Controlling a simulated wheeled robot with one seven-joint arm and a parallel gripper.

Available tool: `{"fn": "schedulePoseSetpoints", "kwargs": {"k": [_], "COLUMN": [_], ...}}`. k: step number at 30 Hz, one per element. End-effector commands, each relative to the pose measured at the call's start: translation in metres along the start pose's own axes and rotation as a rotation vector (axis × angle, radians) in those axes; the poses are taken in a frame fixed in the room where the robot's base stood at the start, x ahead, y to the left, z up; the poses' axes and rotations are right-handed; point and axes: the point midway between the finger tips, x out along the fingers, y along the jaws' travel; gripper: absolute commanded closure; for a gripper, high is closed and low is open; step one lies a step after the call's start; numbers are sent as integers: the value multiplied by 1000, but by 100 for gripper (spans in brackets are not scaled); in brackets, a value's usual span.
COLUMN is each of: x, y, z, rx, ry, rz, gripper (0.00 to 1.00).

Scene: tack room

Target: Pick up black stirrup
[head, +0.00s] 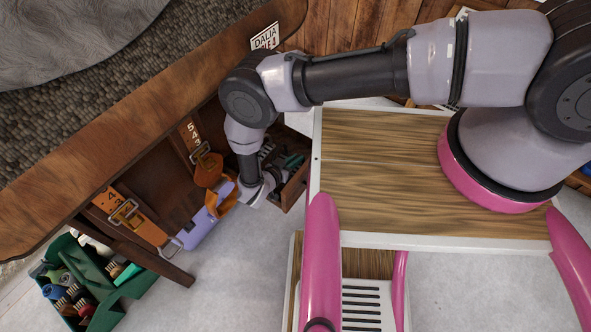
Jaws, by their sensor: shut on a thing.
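My gripper (174,247) is at the lower left end of my arm, beside the lower end of an orange strap (145,229). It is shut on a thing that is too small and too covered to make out. No black stirrup shows clearly, so I cannot tell whether the held thing is it. The strap has a metal buckle (124,213) and lies against the dark wooden stand.
A wooden tabletop edge (130,120) slopes above the gripper. A green container (110,290) with several brushes stands at lower left. A brown wooden box (294,190) with dark items stands right of my wrist. Grey floor (225,285) is clear below.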

Motion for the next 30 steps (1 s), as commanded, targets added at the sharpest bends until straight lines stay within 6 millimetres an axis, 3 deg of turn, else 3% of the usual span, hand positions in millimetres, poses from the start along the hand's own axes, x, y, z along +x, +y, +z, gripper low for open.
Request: {"fn": "schedulePoseSetpoints", "kwargs": {"k": [11, 30], "x": [-4, -35], "y": [1, 18], "z": [-8, -85], "rx": [0, 0], "ry": [-1, 0], "rz": [-1, -1], "gripper": [100, 100]}}
